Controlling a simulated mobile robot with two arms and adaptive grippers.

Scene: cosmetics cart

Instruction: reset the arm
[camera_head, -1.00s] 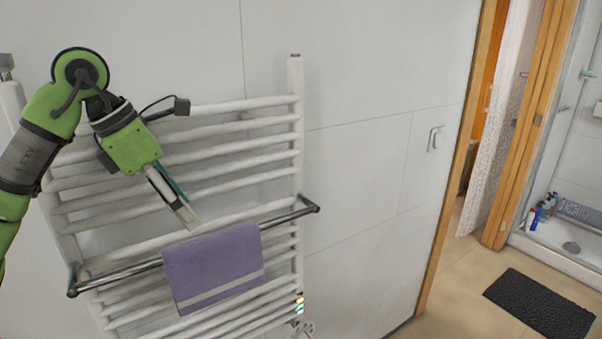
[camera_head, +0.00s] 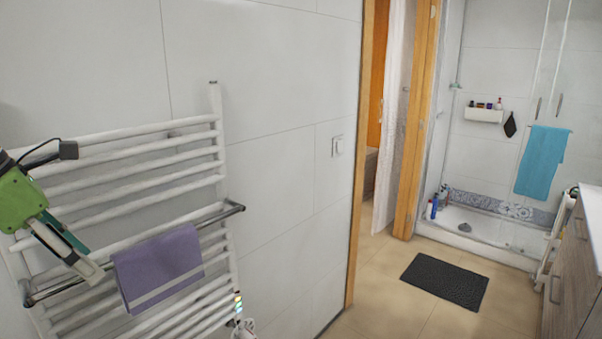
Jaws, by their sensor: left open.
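My left arm comes in at the left edge of the head view, mostly cut off by the frame. Its green left gripper (camera_head: 88,270) points down and to the right, in front of the white towel radiator (camera_head: 216,130). The gripper is open with nothing seen between its fingers. Its tips are just left of a purple towel (camera_head: 158,265), which hangs over the metal bar of the radiator. My right gripper is not in view.
A wooden door frame (camera_head: 367,150) stands right of the radiator. Beyond it are a dark floor mat (camera_head: 445,281), a shower with a blue towel (camera_head: 541,163), and a wooden cabinet (camera_head: 572,275) at the right edge. The tiled floor between is clear.

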